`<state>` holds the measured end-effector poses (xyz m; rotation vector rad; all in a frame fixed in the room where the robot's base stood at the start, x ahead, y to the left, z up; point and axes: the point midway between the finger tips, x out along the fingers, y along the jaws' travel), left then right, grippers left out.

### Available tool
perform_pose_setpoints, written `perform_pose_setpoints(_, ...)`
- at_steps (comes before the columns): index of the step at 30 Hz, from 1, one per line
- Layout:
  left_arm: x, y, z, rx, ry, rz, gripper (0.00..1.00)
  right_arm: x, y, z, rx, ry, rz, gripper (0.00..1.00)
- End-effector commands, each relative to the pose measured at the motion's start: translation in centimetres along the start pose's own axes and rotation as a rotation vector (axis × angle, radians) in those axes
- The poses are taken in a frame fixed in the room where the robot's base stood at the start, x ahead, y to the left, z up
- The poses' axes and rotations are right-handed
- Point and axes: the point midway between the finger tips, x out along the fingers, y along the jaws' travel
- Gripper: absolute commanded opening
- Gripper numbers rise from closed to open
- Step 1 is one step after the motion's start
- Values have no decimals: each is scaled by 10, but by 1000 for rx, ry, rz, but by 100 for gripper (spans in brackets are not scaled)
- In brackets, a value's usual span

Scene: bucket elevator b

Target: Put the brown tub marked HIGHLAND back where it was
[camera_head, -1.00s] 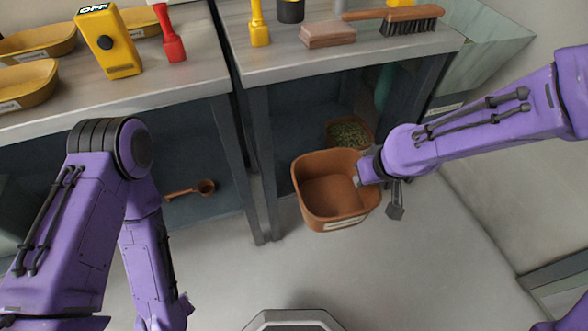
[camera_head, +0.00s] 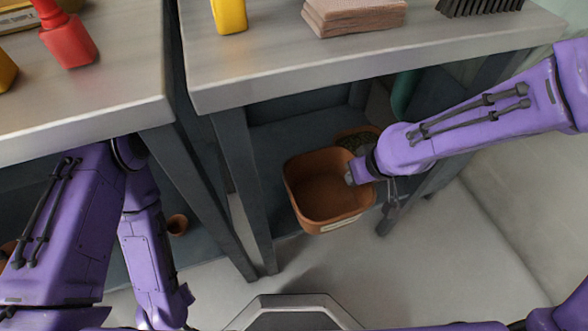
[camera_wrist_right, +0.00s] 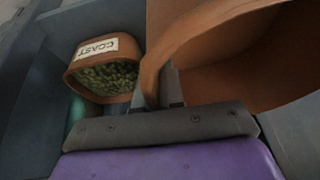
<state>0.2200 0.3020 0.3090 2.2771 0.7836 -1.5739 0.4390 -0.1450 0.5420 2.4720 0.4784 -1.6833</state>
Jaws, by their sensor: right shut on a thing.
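A brown tub (camera_head: 316,180) hangs at the end of my right arm, in front of the lower shelf of the right-hand table. It looks empty, and the print on its front label is too small to read. My right gripper (camera_head: 352,178) is shut on its right rim; the rim between the fingers also shows in the right wrist view (camera_wrist_right: 152,85). My left arm is at the left, partly under the left table, and I cannot make out its gripper.
A second brown tub (camera_wrist_right: 88,89), marked COAST and full of green bits, stands on the lower shelf (camera_head: 285,140) behind the held tub. Table legs (camera_head: 245,190) stand left of it. A brown scoop (camera_head: 177,224) lies lower left. Bricks (camera_head: 352,15) lie on the tabletop.

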Motion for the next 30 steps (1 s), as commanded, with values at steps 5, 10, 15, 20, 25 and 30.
perform_pose_setpoints(5,15,1,7,0,-2,-1,40,27,-4,-16,-4,1,0,0)
perform_pose_setpoints(10,33,2,15,0,-2,-1,40,67,-11,-52,-3,0,0,0)
perform_pose_setpoints(15,50,4,22,0,-2,-1,40,108,-15,-71,-2,-2,-1,0)
perform_pose_setpoints(20,58,5,27,-1,-5,0,40,132,-17,-81,-1,0,0,0)
perform_pose_setpoints(25,64,6,29,-2,-6,0,40,147,-18,-86,-1,0,0,0)
perform_pose_setpoints(30,85,8,40,-4,-9,0,40,178,-16,-75,0,-1,-1,0)
